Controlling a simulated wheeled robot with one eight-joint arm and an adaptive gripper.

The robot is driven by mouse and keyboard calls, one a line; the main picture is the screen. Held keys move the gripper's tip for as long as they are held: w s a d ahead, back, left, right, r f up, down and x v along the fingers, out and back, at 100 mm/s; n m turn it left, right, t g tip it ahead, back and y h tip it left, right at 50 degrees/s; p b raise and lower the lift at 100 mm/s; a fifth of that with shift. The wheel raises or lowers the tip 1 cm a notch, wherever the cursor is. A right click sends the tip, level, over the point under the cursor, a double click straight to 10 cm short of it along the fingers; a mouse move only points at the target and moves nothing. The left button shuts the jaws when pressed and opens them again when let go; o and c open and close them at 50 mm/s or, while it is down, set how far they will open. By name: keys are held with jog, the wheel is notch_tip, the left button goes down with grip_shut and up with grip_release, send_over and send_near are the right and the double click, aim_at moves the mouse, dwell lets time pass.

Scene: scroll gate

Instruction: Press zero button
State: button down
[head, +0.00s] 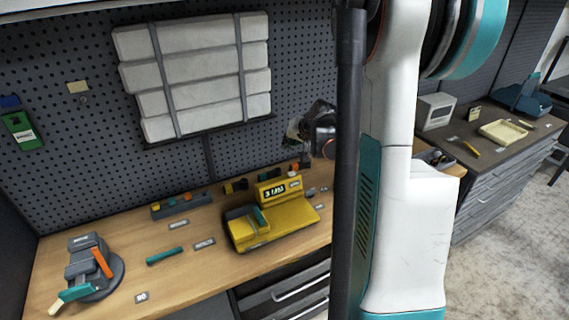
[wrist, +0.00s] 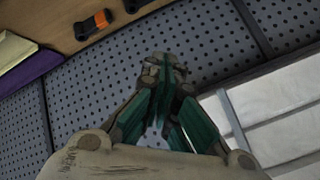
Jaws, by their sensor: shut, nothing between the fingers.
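A yellow device (head: 275,218) with a small lit display (head: 274,192) stands on the wooden workbench, in the middle of the head view. It has a teal part on its left half and a small pale-topped orange part at its upper right. I cannot tell which part is the zero button. My gripper (head: 294,130) is above and behind the device, in front of the pegboard, partly hidden by my arm. In the wrist view my gripper (wrist: 164,68) has its fingers together at the tips, with nothing between them, facing the pegboard.
A grey device with an orange lever (head: 102,262) stands at the left of the workbench (head: 200,262). A teal bar (head: 164,256) and a rack (head: 181,206) lie between. White strapped packs (head: 195,75) hang on the pegboard (head: 60,130). A second counter (head: 485,165) is at right.

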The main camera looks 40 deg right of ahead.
aim_at(292, 174)
jog(key=shift+s+d+f+m, duration=0.15)
jog(key=shift+s+d+f, duration=0.1)
jog(key=shift+d, duration=0.35)
jog(key=shift+s+d+f+m, duration=0.15)
jog(key=shift+s+d, duration=0.05)
jog(key=shift+d, duration=0.4)
jog(key=shift+f, duration=0.1)
notch_tip(292, 174, down, 9)
jog(key=b, duration=0.6)
jog(key=shift+r, duration=0.2)
jog(key=shift+f, duration=0.1)
dwell(0.4)
jog(key=shift+f+b, duration=0.3)
jog(key=shift+b, duration=0.1)
jog(key=shift+f+b, duration=0.5)
dwell(0.7)
jog(key=shift+r, duration=0.15)
jog(key=shift+r+p, duration=0.55)
jog(key=shift+r, duration=0.25)
